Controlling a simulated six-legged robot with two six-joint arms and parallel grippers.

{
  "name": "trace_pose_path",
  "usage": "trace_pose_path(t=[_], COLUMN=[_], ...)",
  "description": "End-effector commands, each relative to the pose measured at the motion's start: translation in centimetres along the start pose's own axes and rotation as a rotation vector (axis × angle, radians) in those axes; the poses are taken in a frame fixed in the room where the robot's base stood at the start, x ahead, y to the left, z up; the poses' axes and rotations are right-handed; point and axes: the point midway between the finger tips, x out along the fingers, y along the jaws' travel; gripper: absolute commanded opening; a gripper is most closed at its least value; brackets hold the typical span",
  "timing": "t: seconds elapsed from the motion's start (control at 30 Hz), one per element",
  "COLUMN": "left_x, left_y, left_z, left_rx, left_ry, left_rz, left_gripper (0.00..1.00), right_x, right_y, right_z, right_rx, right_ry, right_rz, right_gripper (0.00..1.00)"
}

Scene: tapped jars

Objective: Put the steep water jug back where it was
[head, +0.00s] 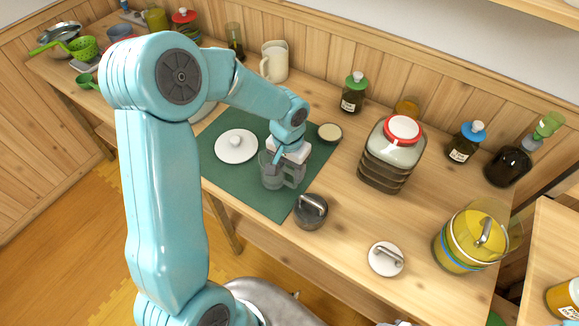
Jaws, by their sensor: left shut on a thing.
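A grey see-through jug (276,178) with a handle at its right is over the dark green mat (225,172). My left gripper (282,162) reaches down from above and is shut on this jug at its upper part. The fingertips are partly hidden by the jug and by the white gripper body. I cannot tell whether the jug's base touches the mat. A cream jug (276,66) with a handle stands apart, near the back wall. My right gripper is not in view.
The wooden counter (345,235) has free room in front.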

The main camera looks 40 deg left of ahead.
Motion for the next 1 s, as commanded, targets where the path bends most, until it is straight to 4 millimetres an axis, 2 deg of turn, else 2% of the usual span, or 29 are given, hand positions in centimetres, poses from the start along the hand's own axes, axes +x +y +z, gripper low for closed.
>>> trace_pose_path(t=[0.07, 0.1, 0.17, 0.43, 0.57, 0.67, 0.9, 1.0], left_x=[0.4, 0.3, 0.3, 0.2, -0.6, -2.3, -8.1, -9.9], left_y=[0.0, 0.0, 0.0, 0.0, 0.0, 0.0, 0.0, 0.0], left_z=[0.0, 0.0, 0.0, 0.0, -0.1, -0.2, -0.1, -0.1], left_rx=[0.0, 0.0, 0.0, 0.0, 0.0, -0.001, 0.0, 0.0], left_ry=[0.001, 0.0, 0.0, 0.0, 0.002, 0.007, 0.007, 0.005], left_rz=[0.0, 0.0, 0.0, 0.0, -0.001, -0.001, -0.001, 0.001], left_gripper=[0.0, 0.6, 0.79, 0.79, 0.79, 0.79, 0.79, 0.79], right_x=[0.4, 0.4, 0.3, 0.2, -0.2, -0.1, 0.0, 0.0], right_y=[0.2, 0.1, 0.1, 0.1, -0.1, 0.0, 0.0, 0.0], right_z=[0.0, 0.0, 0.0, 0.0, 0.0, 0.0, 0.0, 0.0], right_rx=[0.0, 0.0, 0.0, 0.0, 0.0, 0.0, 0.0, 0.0], right_ry=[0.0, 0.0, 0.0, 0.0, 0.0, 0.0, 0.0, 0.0], right_rz=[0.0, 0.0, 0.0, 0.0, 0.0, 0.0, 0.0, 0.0], right_gripper=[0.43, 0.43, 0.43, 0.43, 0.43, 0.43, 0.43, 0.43])
